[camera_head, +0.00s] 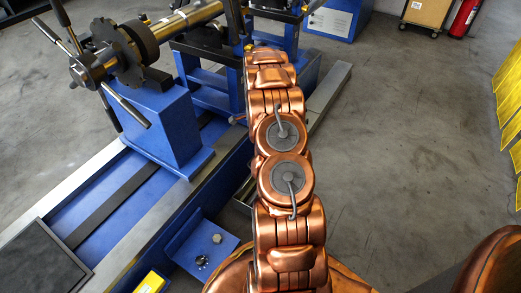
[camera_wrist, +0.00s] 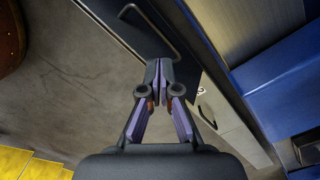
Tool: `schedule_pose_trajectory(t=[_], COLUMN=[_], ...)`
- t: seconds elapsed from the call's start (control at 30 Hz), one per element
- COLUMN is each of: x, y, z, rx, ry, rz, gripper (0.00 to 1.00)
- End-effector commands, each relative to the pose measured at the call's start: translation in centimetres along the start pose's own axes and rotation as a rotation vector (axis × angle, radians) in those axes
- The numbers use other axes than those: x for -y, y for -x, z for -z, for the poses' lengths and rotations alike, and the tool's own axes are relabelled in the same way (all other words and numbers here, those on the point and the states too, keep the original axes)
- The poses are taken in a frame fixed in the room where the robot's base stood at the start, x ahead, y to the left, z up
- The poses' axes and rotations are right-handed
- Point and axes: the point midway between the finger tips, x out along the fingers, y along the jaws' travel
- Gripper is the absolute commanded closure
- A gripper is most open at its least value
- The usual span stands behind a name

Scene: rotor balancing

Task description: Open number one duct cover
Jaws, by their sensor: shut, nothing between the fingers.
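In the wrist view my gripper (camera_wrist: 158,72) is shut and empty, its purple-padded fingers together. In the head view my gripper is hidden behind my copper arm, and I cannot make out a duct cover there.
The blue balancing machine (camera_head: 174,118) with its metal shaft (camera_head: 186,20) stands left of my arm. A pale metal rail (camera_head: 328,88) runs along its near side. Grey floor (camera_head: 400,140) is open on the right, with yellow panels (camera_head: 508,95) at the far right.

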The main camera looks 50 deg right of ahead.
Motion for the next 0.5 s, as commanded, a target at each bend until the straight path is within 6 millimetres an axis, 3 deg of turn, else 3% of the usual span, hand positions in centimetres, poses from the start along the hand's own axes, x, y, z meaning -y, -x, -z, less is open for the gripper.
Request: schedule_pose_trajectory(t=[0.3,0.5], x=[-1.1,-1.4], y=[0.1,0.0], z=[2.2,3.1], rx=[0.062,0.085], ry=[-0.614,-0.841], rz=[0.053,0.071], gripper=[1.00,1.00])
